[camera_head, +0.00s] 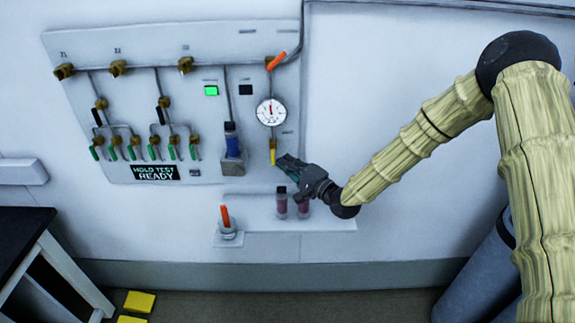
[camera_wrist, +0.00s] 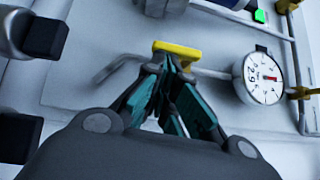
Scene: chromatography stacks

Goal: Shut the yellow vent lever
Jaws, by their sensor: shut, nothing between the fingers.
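The yellow vent lever (camera_head: 273,156) is on the thin vertical line below the round gauge, near the panel's lower right. It hangs roughly in line with that line. My gripper (camera_head: 284,162) is just right of the lever, reaching in from the right. In the wrist view my gripper (camera_wrist: 166,68) has its fingertips together with nothing between them. The tips partly cover the valve below the bar; I cannot tell whether they touch it.
The gauge (camera_head: 271,112) is above the lever, with an orange lever (camera_head: 277,61) higher up. A blue-banded column (camera_head: 232,145) stands to the left. Dark-capped vials (camera_head: 282,205) stand on a shelf (camera_head: 255,222) below my gripper. Green-handled valves (camera_head: 172,151) fill the left panel.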

